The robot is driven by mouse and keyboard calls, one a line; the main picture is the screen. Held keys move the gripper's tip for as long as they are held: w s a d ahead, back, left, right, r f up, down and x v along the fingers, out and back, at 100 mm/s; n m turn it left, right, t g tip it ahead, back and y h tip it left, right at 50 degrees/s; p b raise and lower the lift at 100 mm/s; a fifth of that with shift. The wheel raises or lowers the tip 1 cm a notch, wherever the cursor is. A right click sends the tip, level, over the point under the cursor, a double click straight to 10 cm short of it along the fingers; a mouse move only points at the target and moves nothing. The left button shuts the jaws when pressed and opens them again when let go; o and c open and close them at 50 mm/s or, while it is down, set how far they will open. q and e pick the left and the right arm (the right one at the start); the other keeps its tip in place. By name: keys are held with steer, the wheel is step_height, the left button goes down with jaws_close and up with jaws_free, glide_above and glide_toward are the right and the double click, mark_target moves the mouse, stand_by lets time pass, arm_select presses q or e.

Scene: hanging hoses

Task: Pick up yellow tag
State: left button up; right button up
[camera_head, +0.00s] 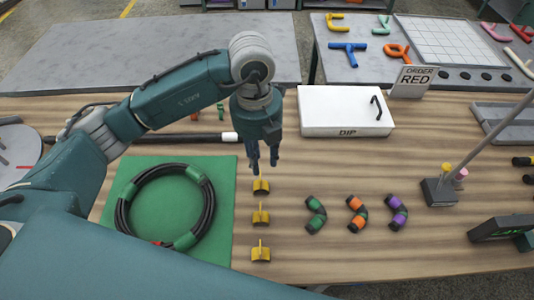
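Three yellow tags stand in a column on the wooden table, right of the green mat (225,195): a far tag (261,186), a middle tag (261,217) and a near tag (261,252). Each looks like a small curved base with a thin upright tab. My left gripper (264,166) points down just above and behind the far tag in the picture. Its two fingers are apart, with nothing visible between them. I cannot tell whether a finger touches the far tag. My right gripper is not in view.
A coiled black hose (208,206) with green bands lies on the mat. A white box (345,112) marked DIP stands behind, beside an ORDER RED sign (413,80). Short curved banded pieces (356,213) lie to the right, and a stand (438,191) with a slanted pole is farther right.

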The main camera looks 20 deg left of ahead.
arm_select(q)
steer(key=shift+y, duration=0.3)
steer(key=f, duration=0.1)
steer(key=a+f+p, duration=0.1)
steer(key=f, duration=0.3)
steer(key=shift+w+a, duration=0.15)
steer(key=shift+a, duration=0.1)
steer(key=shift+d+f+p, duration=0.1)
steer(key=shift+f+p, duration=0.2)
steer(key=shift+p, duration=0.15)
step_height(320, 180, down, 4)
steer(key=shift+d+r+p, duration=0.15)
steer(key=shift+r+p, duration=0.05)
steer(key=shift+p, duration=0.6)
steer(key=shift+f, duration=0.45)
jaws_close()
